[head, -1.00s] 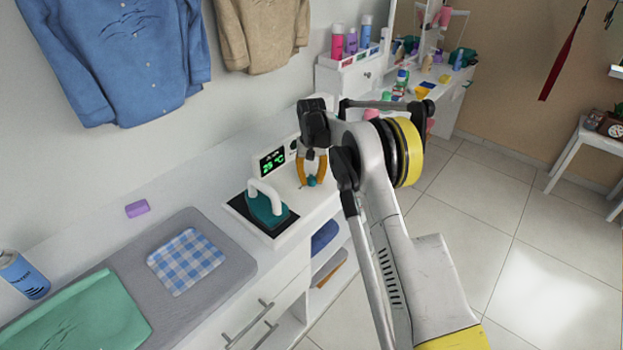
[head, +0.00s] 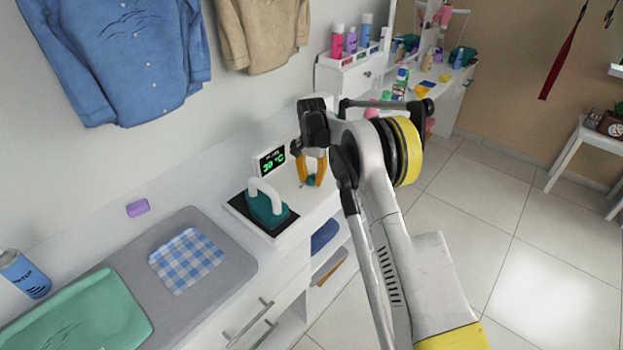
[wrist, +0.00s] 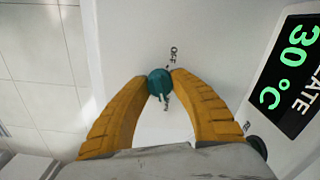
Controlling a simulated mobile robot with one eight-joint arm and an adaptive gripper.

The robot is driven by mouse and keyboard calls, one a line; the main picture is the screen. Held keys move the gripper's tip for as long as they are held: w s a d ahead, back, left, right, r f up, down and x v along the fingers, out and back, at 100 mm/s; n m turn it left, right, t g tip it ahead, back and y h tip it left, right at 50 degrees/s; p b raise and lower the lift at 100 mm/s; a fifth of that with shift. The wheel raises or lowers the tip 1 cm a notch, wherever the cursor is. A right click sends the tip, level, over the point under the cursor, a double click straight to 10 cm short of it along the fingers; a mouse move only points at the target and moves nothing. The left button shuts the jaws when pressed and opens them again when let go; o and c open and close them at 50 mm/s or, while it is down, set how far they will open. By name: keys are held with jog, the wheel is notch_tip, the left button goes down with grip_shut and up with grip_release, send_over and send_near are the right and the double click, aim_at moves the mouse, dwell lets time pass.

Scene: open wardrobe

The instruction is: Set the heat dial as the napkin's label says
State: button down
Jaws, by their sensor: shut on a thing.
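The teal heat dial (wrist: 159,83) sits on the white panel between my yellow fingertips, with an "OFF" mark beside it. My gripper (wrist: 160,80) is shut on the dial; it also shows in the head view (head: 312,180). The green display (wrist: 295,72) reads 30 °C, with the letters "LATE" visible below the digits. The same display shows in the head view (head: 271,162). The blue and white checked napkin (head: 187,261) lies flat on the grey pad. I cannot read any label on it.
A teal iron (head: 267,207) with a white handle rests on its plate beside the display. A purple block (head: 137,208), a green cloth (head: 85,318) and a blue spray can (head: 22,274) are on the left. Shirts hang on the wall above the counter.

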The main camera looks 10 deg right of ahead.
aim_at(311, 176)
dwell(0.3)
jog(key=c, duration=1)
grip_release()
jog(key=shift+c, duration=0.2)
notch_tip(311, 176, up, 12)
